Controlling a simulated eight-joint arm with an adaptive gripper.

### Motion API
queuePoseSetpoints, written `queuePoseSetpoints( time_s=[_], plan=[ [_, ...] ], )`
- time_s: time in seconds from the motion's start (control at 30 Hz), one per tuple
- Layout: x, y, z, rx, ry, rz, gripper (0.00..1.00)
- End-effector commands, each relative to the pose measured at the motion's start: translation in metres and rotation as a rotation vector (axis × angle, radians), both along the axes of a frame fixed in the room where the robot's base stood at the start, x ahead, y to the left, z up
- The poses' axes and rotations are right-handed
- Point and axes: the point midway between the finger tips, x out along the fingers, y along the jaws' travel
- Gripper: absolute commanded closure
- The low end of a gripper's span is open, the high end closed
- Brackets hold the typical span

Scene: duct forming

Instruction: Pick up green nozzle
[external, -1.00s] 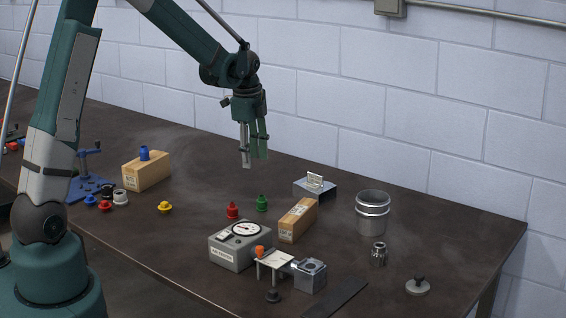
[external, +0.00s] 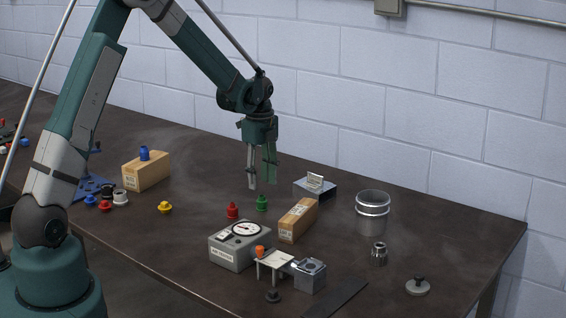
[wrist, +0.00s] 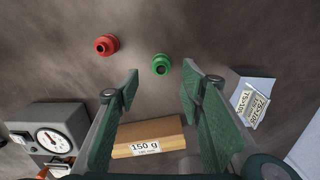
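The green nozzle (external: 262,204) stands upright on the dark table, just right of the red nozzle (external: 232,211). In the wrist view the green nozzle (wrist: 161,64) lies between and slightly beyond the two fingertips, with the red nozzle (wrist: 106,45) to its left. My gripper (external: 262,185) points down above the green nozzle, a short way over it and apart from it. In the wrist view my gripper (wrist: 160,85) has its fingers spread wide with nothing between the tips.
A cardboard box (external: 298,220) marked 150 g in the wrist view stands close by the green nozzle. The dial gauge box (external: 240,246) is in front. A grey block with a card (external: 315,190) stands behind right. A metal cup (external: 372,214) is farther right.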

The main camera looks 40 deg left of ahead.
Motion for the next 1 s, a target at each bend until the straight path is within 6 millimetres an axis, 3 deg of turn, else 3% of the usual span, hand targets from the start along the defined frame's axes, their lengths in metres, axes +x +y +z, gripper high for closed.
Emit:
queuePoseSetpoints(
  time_s=[0.4, 1.0],
  plan=[
    [0.000, 0.000, -0.024, 0.000, 0.000, 0.000, 0.61],
    [0.001, -0.001, -0.037, 0.000, 0.000, 0.001, 0.61]
  ],
)
